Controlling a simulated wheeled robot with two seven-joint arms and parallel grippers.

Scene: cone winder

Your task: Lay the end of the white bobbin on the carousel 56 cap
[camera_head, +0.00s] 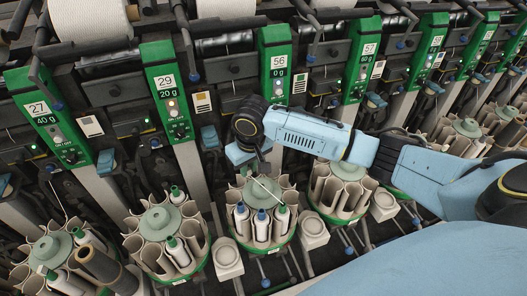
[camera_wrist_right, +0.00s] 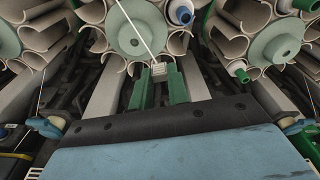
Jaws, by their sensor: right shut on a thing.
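The carousel under the panel marked 56 has a grey-green round cap (camera_head: 262,191), also large in the right wrist view (camera_wrist_right: 138,28). Around it stand pale tubes and white bobbins with blue and green tips; one white bobbin (camera_head: 281,218) has a green tip. My right gripper (camera_head: 254,173) is over the far side of this carousel, partly hidden by its wrist. In the wrist view its fingers (camera_wrist_right: 156,82) are shut on the end of a white thread (camera_wrist_right: 137,31), which runs taut across the cap. Contact between thread and cap cannot be told. My left gripper is out of view.
Neighbouring carousels stand to the left (camera_head: 166,222) and right (camera_head: 346,172), close by. The green 56 panel (camera_head: 276,72) and machine front rise behind my right wrist. A small beige holder (camera_head: 226,258) sits in front, left of the carousel.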

